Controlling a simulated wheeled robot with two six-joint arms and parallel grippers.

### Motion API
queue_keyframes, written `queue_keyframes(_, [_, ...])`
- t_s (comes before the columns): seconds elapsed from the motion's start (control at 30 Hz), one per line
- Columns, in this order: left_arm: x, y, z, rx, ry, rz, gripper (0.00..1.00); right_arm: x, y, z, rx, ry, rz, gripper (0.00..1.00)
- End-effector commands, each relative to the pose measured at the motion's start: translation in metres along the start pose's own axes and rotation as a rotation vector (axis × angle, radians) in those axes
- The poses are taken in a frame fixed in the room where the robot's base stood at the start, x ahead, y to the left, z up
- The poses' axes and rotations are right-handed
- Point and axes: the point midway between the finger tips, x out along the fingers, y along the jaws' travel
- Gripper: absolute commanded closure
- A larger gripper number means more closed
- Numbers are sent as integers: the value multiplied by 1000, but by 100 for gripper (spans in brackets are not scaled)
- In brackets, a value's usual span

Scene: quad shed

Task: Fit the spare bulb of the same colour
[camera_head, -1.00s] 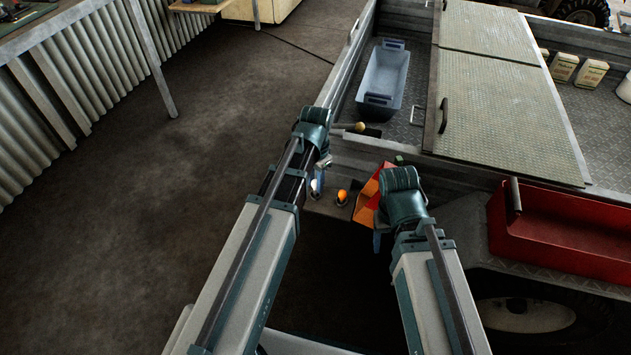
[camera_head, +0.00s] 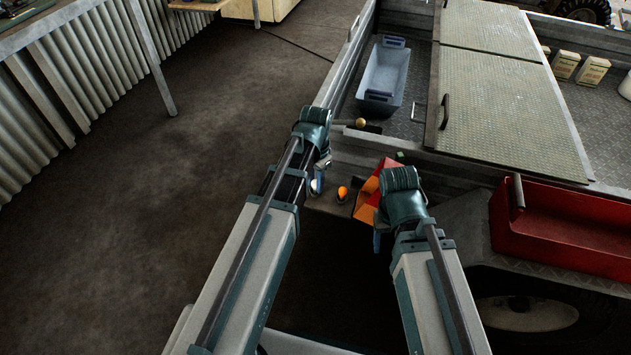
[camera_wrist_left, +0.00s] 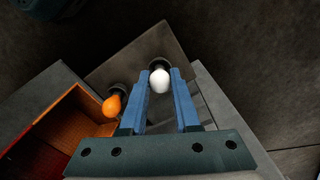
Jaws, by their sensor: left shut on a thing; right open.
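My left gripper (camera_wrist_left: 160,82) is shut on a white bulb (camera_wrist_left: 160,80), which sits at a dark round socket on a grey plate (camera_wrist_left: 182,52). I cannot tell whether the bulb is seated in that socket. The white bulb also shows in the head view (camera_head: 315,186), just below my left wrist. An orange bulb (camera_wrist_left: 112,105) stands at a second dark socket beside it; it also shows in the head view (camera_head: 342,194). My right gripper (camera_head: 377,240) is open, right of the bulbs, mostly hidden under its wrist.
An open orange-red box (camera_wrist_left: 58,138) lies beside the plate, partly behind my right wrist in the head view. A trailer with a blue-grey tray (camera_head: 387,75), lidded panels and a red bin (camera_head: 565,228) stands right. Floor at left is clear.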

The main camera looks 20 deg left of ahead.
Motion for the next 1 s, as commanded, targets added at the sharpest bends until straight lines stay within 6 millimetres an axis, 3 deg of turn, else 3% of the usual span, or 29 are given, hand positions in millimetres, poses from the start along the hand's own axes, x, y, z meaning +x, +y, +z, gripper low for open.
queue_keyframes(0.17, [3,0,0,0,0,0,100,3,0,0,0,0,0,38])
queue_keyframes(0.2, [3,0,0,0,0,0,65,3,0,0,0,0,0,38])
queue_keyframes(0.37, [2,0,0,0,0,0,36,2,0,0,0,0,0,38])
queue_keyframes(0.57, [2,0,0,0,0,0,35,2,0,0,0,0,0,38])
queue_keyframes(0.77, [2,0,0,0,0,0,5,2,0,0,0,0,0,38])
queue_keyframes(1.0, [2,0,0,0,0,0,5,2,0,0,0,0,0,38])
